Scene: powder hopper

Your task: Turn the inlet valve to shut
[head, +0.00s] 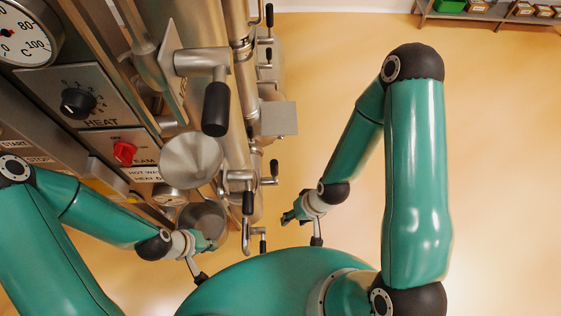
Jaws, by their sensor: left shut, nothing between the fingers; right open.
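Several lever valves with black grips sit along the steel pipework left of centre; no label shows which is the inlet valve. The largest lever (215,105) is nearest, its black grip pointing down in the picture. Smaller levers (270,172) and (248,205) sit lower on the pipes. My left gripper (206,243) is shut and empty, low in the picture beside a round steel part (203,220); whether it touches is unclear. My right gripper (289,216) is open and empty, right of the lower levers and apart from them. Its fingertips are small in view.
A panel with a temperature dial (25,32), a black heat knob (78,103) and a red steam switch (125,152) stands at left. A steel bowl-like part (190,160) juts out beside it. Floor right of the pipes is clear; a shelf (490,10) stands far back.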

